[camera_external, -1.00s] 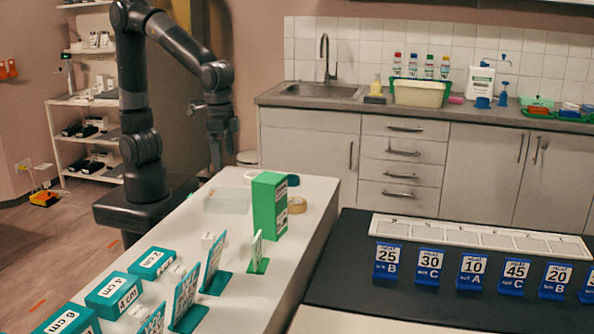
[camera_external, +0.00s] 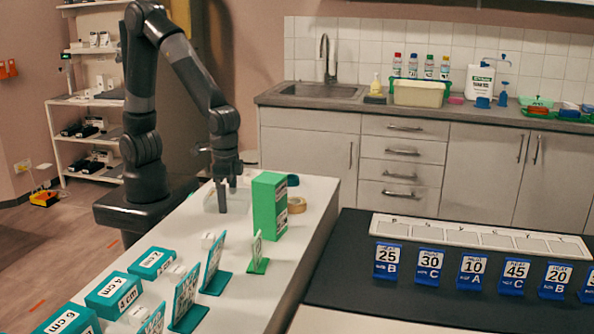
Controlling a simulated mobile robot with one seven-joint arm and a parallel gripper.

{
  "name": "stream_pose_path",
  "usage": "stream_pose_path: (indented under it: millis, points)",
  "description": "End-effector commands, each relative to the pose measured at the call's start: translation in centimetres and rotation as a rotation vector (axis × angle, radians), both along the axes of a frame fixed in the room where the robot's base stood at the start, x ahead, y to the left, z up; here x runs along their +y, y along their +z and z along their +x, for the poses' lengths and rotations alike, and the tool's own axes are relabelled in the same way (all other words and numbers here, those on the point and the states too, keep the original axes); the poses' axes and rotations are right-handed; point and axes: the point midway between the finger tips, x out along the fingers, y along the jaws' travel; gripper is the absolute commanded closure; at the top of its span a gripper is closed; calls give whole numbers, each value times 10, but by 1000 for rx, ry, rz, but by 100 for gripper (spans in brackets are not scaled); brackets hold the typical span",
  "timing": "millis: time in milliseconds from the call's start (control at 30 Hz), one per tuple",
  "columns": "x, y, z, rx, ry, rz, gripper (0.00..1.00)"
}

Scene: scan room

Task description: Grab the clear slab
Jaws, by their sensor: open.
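The clear slab (camera_external: 240,203) is a flat, see-through block lying on the white table (camera_external: 318,205) near its far end, left of a green box. My gripper (camera_external: 228,200) points down at the slab, its two fingers apart, one on the near side and one further back. The fingers hide part of the slab. I cannot tell whether they touch it.
The tall green box (camera_external: 264,208) stands close right of my gripper. A tan tape roll (camera_external: 297,204) lies behind it. Teal blocks (camera_external: 114,294) and upright teal cards (camera_external: 214,265) fill the table's near part. A black counter (camera_external: 350,275) with blue signs stands at right.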

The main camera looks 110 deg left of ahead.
Motion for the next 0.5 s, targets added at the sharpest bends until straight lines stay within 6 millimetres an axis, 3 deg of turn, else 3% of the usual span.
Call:
stream_pose_path:
  millis: [300, 500]
  points:
    - [0, -8, 0, 0, 0, 0, 0]
    - [0, -8, 0, 0, 0, 0, 16]
